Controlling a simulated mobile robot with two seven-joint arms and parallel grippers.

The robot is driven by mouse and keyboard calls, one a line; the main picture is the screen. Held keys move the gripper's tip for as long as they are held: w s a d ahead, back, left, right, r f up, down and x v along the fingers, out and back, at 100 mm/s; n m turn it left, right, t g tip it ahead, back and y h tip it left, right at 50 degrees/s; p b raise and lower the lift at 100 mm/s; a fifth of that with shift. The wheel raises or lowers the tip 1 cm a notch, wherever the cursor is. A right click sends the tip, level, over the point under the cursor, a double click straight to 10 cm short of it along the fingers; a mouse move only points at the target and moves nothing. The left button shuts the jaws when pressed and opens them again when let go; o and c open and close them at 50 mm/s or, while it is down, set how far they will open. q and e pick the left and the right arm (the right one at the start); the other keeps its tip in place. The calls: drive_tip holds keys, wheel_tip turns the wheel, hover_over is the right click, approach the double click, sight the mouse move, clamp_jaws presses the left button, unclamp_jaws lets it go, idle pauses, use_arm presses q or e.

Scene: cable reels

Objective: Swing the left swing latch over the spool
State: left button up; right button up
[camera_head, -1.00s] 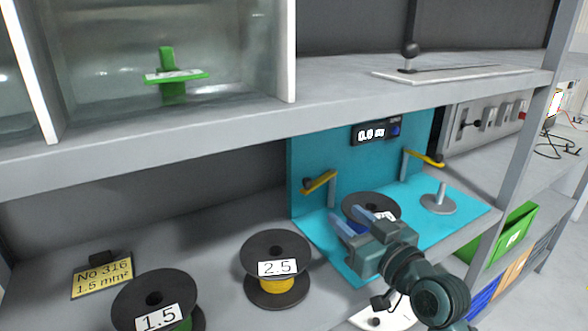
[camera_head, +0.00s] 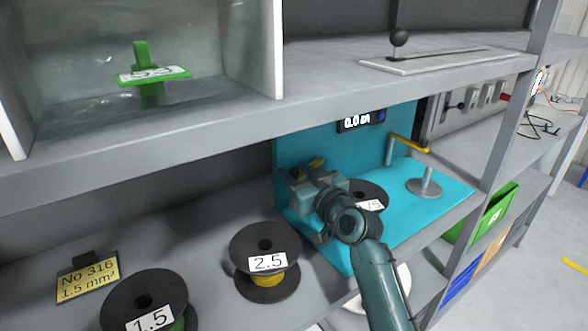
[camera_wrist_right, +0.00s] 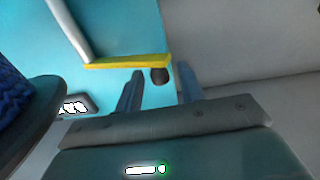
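The left swing latch (camera_head: 315,166) is a yellow bar on a grey post at the left of the turquoise station, mostly hidden by my right gripper (camera_head: 308,174) in the head view. In the right wrist view, the yellow bar (camera_wrist_right: 127,62) ends in a black knob (camera_wrist_right: 160,76). The knob appears between the two parted fingers of my open gripper (camera_wrist_right: 159,72); contact cannot be told. The spool (camera_head: 368,194) stands on the station, partly behind my right wrist. Its dark flange (camera_wrist_right: 38,122) and blue cable show at the wrist view's left edge. My left gripper is out of view.
The right swing latch (camera_head: 408,142) is a yellow bar beside an empty spindle (camera_head: 427,182). A 2.5 spool (camera_head: 264,244) and a 1.5 spool (camera_head: 140,293) stand left of the station. The upper shelf edge (camera_head: 240,112) runs above.

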drive_tip(key=shift+w+a, duration=0.35)
drive_tip(key=shift+w, duration=0.2)
drive_tip(key=shift+c, duration=0.2)
clamp_jaws()
